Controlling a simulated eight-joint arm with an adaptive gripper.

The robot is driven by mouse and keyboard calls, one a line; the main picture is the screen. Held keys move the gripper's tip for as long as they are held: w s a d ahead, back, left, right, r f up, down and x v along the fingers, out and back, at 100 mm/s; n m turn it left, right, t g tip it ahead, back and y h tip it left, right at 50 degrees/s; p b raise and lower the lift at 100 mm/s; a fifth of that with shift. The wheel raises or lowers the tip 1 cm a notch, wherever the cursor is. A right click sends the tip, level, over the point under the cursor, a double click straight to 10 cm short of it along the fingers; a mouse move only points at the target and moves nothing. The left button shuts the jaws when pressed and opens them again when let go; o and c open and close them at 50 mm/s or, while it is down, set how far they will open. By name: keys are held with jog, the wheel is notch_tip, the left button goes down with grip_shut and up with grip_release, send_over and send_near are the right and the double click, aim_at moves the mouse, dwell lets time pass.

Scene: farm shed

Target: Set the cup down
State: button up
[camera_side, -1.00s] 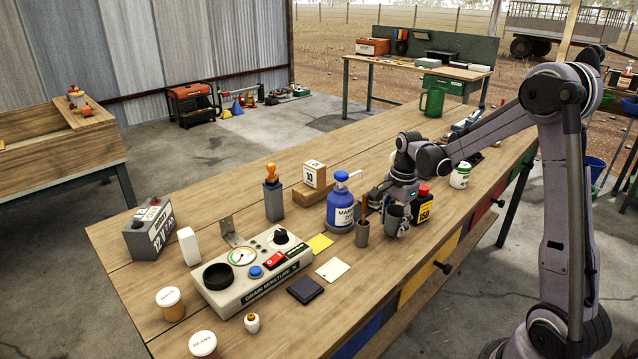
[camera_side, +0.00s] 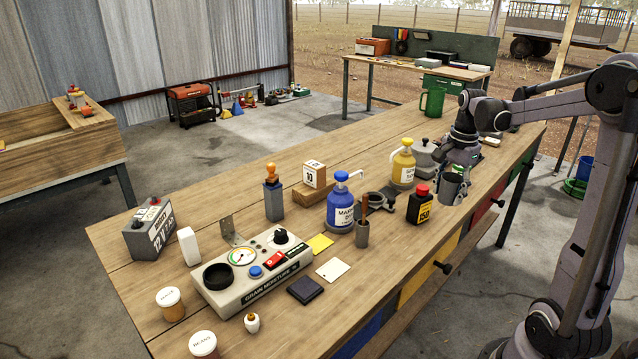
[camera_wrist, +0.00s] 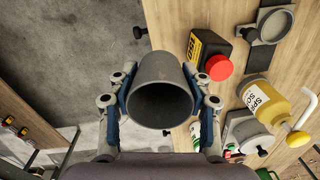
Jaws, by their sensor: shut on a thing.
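A grey metal cup (camera_side: 453,187) is held by my gripper (camera_side: 455,176) near the bench's right front edge. In the wrist view the cup (camera_wrist: 160,92) fills the space between the two fingers of my gripper (camera_wrist: 160,105), which press on its sides. Its open mouth faces the wrist camera and it looks empty inside. In the side view the cup is just right of the black bottle with a red cap (camera_side: 420,204). I cannot tell its height above the wooden bench (camera_side: 395,258); the wrist view shows concrete floor beyond its left side.
A blue pump bottle (camera_side: 341,205) and a small grey holder (camera_side: 362,234) stand further left. The bench front between holder and black bottle is clear.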

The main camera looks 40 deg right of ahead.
jog(key=d, duration=1.9)
jog(key=shift+g, duration=0.3)
jog(key=w+a+f, duration=0.1)
jog(key=w+f, duration=0.1)
jog(key=w, duration=0.1)
jog(key=w+f, duration=0.2)
jog(key=w, duration=0.1)
jog(key=w+a+f, duration=0.1)
jog(key=w+f, duration=0.2)
jog(key=w, duration=0.1)
jog(key=shift+w+a+f, duration=0.1)
jog(key=shift+a, duration=0.25)
jog(key=shift+f, duration=2.05)
jog(key=shift+f, duration=0.1)
jog(key=o, duration=0.9)
jog(key=shift+o, duration=0.2)
